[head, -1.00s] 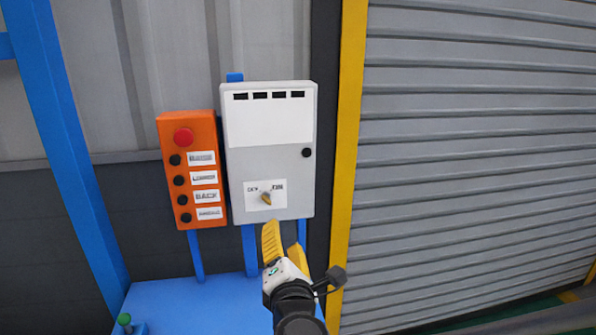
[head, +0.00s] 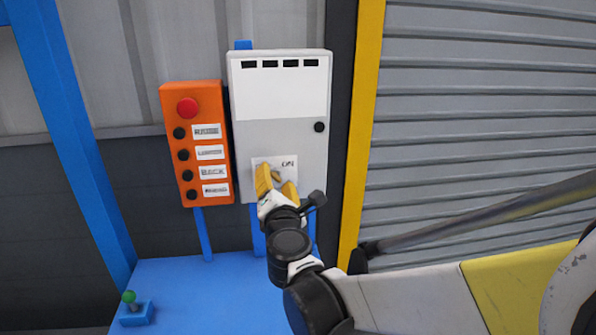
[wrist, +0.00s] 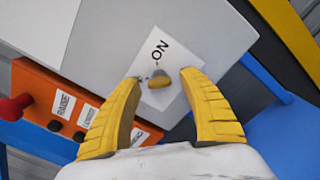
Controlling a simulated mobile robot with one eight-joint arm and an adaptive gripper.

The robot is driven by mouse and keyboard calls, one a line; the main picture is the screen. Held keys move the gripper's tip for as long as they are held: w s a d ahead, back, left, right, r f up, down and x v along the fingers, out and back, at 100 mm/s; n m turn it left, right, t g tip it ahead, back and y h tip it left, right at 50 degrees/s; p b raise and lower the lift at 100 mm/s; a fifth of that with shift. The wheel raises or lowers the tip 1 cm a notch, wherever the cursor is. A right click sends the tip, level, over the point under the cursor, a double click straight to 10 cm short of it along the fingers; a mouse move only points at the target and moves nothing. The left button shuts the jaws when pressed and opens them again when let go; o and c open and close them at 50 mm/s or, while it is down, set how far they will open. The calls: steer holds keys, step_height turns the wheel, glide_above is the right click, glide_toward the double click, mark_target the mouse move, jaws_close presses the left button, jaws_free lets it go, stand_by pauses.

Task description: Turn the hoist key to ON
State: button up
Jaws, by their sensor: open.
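The hoist key (wrist: 159,82) is a small yellow-tan knob on a white label (wrist: 168,58) marked ON, on the grey control box (head: 283,130). In the wrist view the key shows between the two yellow fingers of my gripper (wrist: 162,98), with clear gaps on both sides. My gripper also shows in the head view (head: 277,184), in front of the lower part of the box. It is open and empty. In the head view my fingers hide the key and much of the label, with ON readable above them.
An orange button panel (head: 198,150) with a red button (head: 187,107) and several labelled black buttons hangs left of the box. A yellow post (head: 364,120) and grey shutter (head: 480,110) are on the right. A blue surface (head: 200,290) lies below, with a green-topped knob (head: 129,297).

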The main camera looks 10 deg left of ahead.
steer(key=shift+c, duration=0.5)
jaws_close()
steer(key=shift+m, duration=0.3)
steer(key=m, duration=0.4)
steer(key=shift+r+p, duration=0.1)
steer(key=shift+p, duration=0.2)
steer(key=m, duration=0.4)
steer(key=shift+m, duration=0.4)
steer(key=m, duration=0.4)
steer(key=shift+p, duration=0.4)
steer(key=shift+w+r+m, duration=0.1)
steer(key=shift+m, duration=2)
